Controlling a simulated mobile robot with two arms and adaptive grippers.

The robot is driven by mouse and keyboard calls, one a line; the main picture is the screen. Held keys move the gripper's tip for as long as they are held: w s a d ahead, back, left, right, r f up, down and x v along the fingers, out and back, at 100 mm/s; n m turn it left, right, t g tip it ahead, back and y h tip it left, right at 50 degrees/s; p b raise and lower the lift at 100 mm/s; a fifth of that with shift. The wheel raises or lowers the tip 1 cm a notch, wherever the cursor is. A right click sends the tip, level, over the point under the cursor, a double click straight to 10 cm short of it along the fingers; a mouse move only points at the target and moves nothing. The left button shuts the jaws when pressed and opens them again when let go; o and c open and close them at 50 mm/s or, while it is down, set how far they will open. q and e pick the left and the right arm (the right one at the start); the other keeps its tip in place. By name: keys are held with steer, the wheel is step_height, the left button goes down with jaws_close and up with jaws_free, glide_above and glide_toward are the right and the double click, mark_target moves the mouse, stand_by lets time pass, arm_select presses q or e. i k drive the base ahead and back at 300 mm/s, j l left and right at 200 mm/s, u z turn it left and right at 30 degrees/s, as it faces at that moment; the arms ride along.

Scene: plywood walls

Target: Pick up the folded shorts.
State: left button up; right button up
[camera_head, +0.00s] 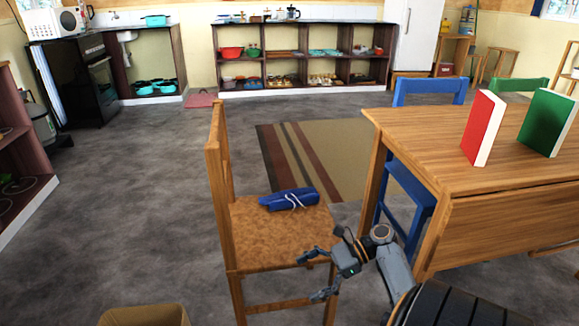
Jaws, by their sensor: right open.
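The folded shorts (289,199) are blue with a white drawstring. They lie on the seat of a wooden chair (250,245), toward the back of the seat as I see it. My right gripper (308,275) is open and empty at the front right of the seat, in front of and below the shorts in the picture. It is apart from the shorts. My left gripper is not in view.
The chair's tall backrest (217,165) rises left of the shorts. A wooden table (430,140) with a red book (482,127) and a green book (547,122) stands at right. A striped rug (330,150) lies behind.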

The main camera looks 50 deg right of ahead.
mark_target(293, 198)
steer(key=i+l, duration=0.15)
steer(key=l, duration=0.25)
steer(key=i+l, duration=0.1)
steer(key=l, duration=0.3)
steer(key=i+l, duration=0.15)
steer(key=l, duration=0.25)
steer(key=i+l, duration=0.15)
steer(key=l, duration=0.2)
steer(key=i+l, duration=0.1)
steer(key=l, duration=0.3)
